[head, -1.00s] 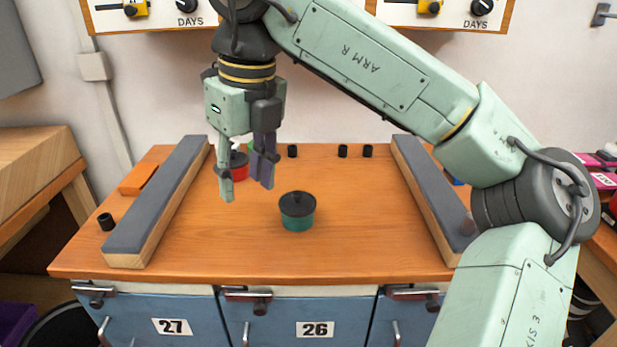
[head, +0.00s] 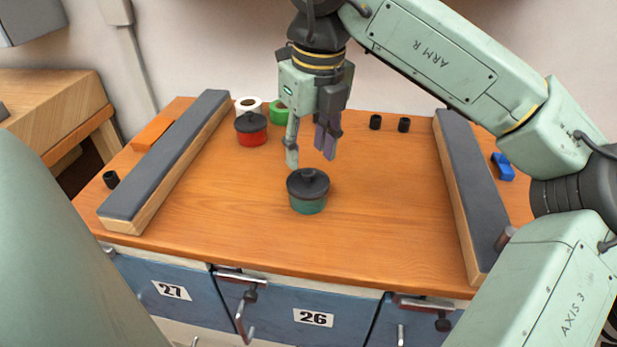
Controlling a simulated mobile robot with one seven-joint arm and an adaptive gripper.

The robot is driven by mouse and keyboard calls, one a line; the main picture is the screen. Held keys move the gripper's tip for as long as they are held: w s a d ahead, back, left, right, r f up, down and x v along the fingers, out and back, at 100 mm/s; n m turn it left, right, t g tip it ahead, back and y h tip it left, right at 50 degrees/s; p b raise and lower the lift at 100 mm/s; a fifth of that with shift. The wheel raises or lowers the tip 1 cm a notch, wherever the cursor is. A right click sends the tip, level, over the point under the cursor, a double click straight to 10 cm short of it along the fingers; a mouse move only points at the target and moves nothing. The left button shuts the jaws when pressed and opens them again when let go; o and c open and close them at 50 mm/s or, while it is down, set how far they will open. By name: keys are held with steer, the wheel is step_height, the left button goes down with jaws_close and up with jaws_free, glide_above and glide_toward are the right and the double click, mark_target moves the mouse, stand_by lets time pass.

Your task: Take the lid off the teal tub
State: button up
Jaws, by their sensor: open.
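The teal tub (head: 308,205) stands upright on the wooden bench top, near the middle. Its black lid (head: 308,183), with a small raised knob, sits on top of it. My gripper (head: 308,162) points down with its two fingers apart and nothing between them. In the head view its fingertips show just above and behind the lid, apart from it as far as I can tell; the exact depth gap is unclear.
A red tub with a black lid (head: 251,129), a white roll (head: 248,104) and a green roll (head: 279,111) stand at the back left. Padded rails (head: 170,160) and (head: 470,190) border the bench. Small black cylinders (head: 375,121) stand at the back. The bench around the teal tub is clear.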

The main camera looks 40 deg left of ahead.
mark_target(308, 172)
steer(key=f, duration=0.3)
steer(key=f+p, duration=0.1)
steer(key=shift+w+a+f, duration=0.2)
steer(key=shift+a+f, duration=0.05)
steer(key=shift+f, duration=0.15)
steer(key=shift+c, duration=0.3)
steer(key=c, duration=0.9)
steer(key=shift+r, duration=0.1)
